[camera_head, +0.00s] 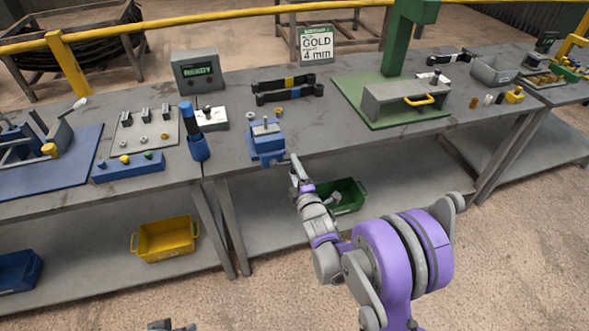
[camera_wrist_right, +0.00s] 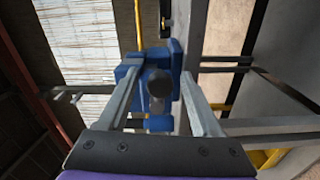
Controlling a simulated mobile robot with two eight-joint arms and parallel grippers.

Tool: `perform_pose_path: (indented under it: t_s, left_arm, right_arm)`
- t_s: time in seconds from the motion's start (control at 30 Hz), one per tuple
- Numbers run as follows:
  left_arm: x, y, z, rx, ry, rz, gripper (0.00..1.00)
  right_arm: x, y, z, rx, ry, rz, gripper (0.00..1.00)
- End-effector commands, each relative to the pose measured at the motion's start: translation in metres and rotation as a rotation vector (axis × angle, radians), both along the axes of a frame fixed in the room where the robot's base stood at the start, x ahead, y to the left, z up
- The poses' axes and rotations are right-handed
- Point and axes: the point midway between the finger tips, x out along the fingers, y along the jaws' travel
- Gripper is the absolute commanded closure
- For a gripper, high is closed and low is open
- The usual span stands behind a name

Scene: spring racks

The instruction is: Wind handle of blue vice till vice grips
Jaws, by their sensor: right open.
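The blue vice (camera_head: 266,143) stands at the front edge of the grey workbench, with a thin grey upright part on its top. In the right wrist view the blue vice (camera_wrist_right: 130,72) is straight ahead, with a dark round end (camera_wrist_right: 159,88) facing the camera. My right gripper (camera_head: 294,168) is just in front and to the right of the vice in the head view. Its two fingers are open, one on each side of the dark round end in the wrist view; contact cannot be told. A grey rod (camera_wrist_right: 82,91) extends left of the vice there. The vice's jaw gap is unclear.
A display (camera_head: 198,71) and a sign (camera_head: 315,43) stand behind. A green bin (camera_head: 345,193) sits on the lower shelf.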

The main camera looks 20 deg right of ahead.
Motion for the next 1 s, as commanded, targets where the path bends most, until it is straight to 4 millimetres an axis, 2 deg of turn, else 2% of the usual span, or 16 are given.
perform_pose_path:
  t_s: [0.17,0.5,0.53,1.0]
  left_arm:
    - [-0.0001,0.0000,-0.0002,0.000,0.000,0.000,0.50]
    - [0.0000,0.0000,-0.0001,0.000,0.000,0.000,0.50]
    - [0.0000,0.0000,-0.0001,0.000,0.000,0.000,0.50]
    - [-0.0015,0.0000,-0.0088,0.000,0.003,0.000,0.50]
  right_arm:
    - [-0.0002,0.0001,-0.0001,0.000,0.000,0.000,0.36]
    - [-0.0003,0.0000,0.0000,0.000,0.000,0.000,0.97]
    - [-0.0003,0.0000,0.0000,0.000,0.000,0.000,1.00]
    - [-0.0006,0.0006,-0.0055,0.068,0.002,0.000,1.00]
